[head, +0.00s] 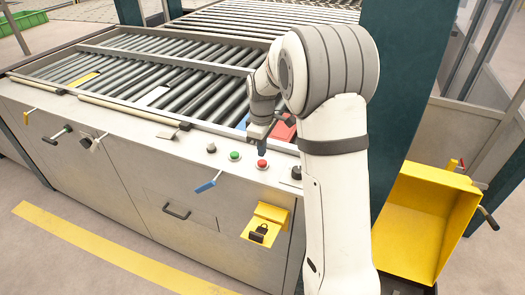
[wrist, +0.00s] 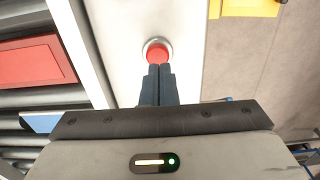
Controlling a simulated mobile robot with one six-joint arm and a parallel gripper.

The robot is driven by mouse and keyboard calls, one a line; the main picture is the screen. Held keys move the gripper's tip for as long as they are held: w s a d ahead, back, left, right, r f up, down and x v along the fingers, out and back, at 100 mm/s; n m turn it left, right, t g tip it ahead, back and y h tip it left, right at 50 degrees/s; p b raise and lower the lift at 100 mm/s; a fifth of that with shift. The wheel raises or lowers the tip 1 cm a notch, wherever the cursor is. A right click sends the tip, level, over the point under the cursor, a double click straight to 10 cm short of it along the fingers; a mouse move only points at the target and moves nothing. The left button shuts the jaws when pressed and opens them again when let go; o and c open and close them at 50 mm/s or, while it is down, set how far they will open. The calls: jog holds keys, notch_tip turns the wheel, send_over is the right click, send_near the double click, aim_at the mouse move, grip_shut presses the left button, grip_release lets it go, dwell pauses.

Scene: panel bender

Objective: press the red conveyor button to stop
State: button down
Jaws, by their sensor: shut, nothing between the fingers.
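The red conveyor button (head: 262,164) sits on the machine's pale front panel, to the right of a green button (head: 235,155). In the wrist view the red button (wrist: 156,53) has a light metal ring and lies just beyond my fingertips. My gripper (head: 261,150) is shut and empty, pointing down at the panel right by the red button. In the wrist view its closed dark fingers (wrist: 159,72) reach the button's lower edge. I cannot tell whether they touch it. Part of the ring is hidden by the fingertips.
A grey button (head: 211,148) and a black knob (head: 296,172) share the panel. A blue-handled lever (head: 206,186) and a yellow padlock box (head: 265,222) are on the front face. Roller conveyors (head: 200,95) lie behind. A yellow bin (head: 425,220) stands at right.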

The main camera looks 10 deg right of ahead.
aim_at(262, 163)
notch_tip(262, 163, up, 10)
jog(key=b, duration=0.1)
jog(key=shift+w, duration=0.1)
dwell(0.3)
jog(key=s+f+m+t, duration=0.1)
jog(key=s+m+t, duration=0.2)
jog(key=s+m, duration=0.7)
jog(key=shift+s+f+m, duration=0.3)
jog(key=shift+s+m, duration=0.1)
jog(key=shift+s, duration=9.05)
jog(key=c, duration=2.2)
grip_release()
